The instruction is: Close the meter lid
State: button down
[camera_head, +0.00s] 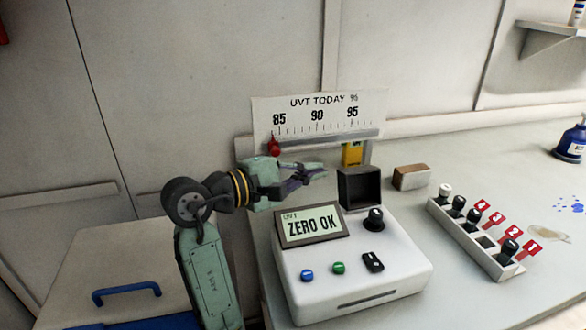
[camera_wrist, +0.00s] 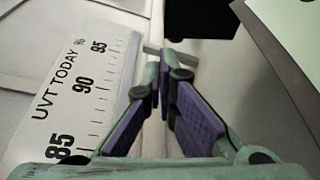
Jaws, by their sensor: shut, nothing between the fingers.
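The white meter (camera_head: 350,272) sits on the bench with a display (camera_head: 310,226) reading "ZERO OK". A black, square, box-like part, which looks like the meter lid (camera_head: 359,188), stands raised at its back right, its dark hollow side facing the camera. A dark shape at the top of the wrist view (camera_wrist: 200,18) may be the same lid. My gripper (camera_head: 320,168) is shut and empty, above the meter's back edge, left of the lid and apart from it in the head view. Its purple-padded fingers (camera_wrist: 165,90) meet in the wrist view. The lid's hinge is hidden.
The UVT scale board (camera_head: 318,115) with a red pointer (camera_head: 273,146) stands close behind my gripper. A yellow item (camera_head: 352,154) and a brown block (camera_head: 411,177) are behind the lid. A vial rack (camera_head: 480,240) with red number tags stands right. Bench beyond it is mostly clear.

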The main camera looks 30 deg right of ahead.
aim_at(356, 185)
jog(key=d, duration=0.3)
jog(key=shift+w+d+f, duration=0.15)
jog(key=shift+w+f, duration=0.05)
jog(key=shift+s+d+r, duration=0.1)
dwell(0.3)
jog(key=shift+s+r+m, duration=0.1)
jog(key=shift+r+m, duration=0.1)
jog(key=shift+m, duration=0.2)
